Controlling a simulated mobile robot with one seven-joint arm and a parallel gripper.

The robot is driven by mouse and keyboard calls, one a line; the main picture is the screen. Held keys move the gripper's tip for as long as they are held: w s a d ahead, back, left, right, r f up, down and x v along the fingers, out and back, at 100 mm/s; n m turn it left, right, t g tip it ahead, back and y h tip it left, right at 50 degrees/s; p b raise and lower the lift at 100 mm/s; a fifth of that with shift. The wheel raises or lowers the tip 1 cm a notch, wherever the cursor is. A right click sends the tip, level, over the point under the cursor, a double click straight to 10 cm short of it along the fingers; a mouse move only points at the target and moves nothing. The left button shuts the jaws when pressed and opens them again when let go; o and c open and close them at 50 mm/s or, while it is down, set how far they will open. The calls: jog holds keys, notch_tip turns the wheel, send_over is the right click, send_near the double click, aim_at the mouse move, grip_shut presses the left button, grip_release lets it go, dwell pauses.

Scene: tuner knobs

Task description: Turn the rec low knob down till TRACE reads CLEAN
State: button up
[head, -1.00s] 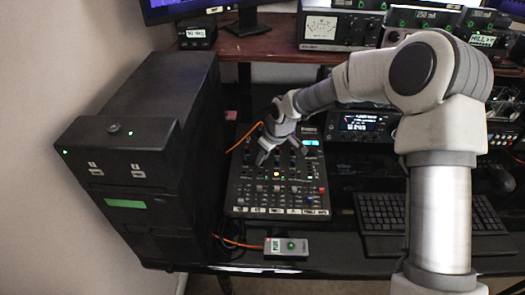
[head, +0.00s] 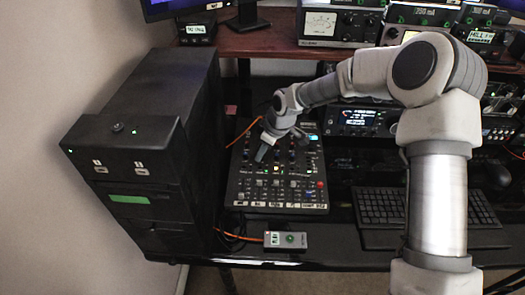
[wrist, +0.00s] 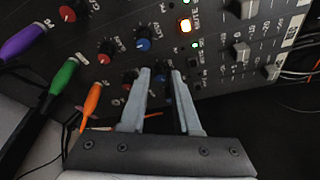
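A dark mixer (head: 238,190) with rows of knobs, lit buttons and faders lies on the desk. My gripper (head: 274,152) is over its upper middle, pointing down at the knobs. In the wrist view my gripper (wrist: 160,72) has its two grey fingers apart at the panel. A red knob (wrist: 128,77) is just left of the left finger. I cannot read which knob is rec low. No readable TRACE text shows.
Purple (wrist: 24,40), green (wrist: 64,75) and orange (wrist: 92,98) plugs stand along the mixer's edge. Lit buttons and faders (wrist: 241,52) lie right of the fingers. A small box with a green light (head: 286,239) sits in front. A black tower (head: 150,110) stands left, a keyboard (head: 382,207) right.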

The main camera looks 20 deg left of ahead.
jog(key=shift+o, duration=1)
jog(key=shift+r, duration=0.1)
jog(key=p+v, duration=0.2)
jog(key=v, duration=1.5)
jog(key=shift+p, duration=0.3)
jog(key=shift+r, duration=0.15)
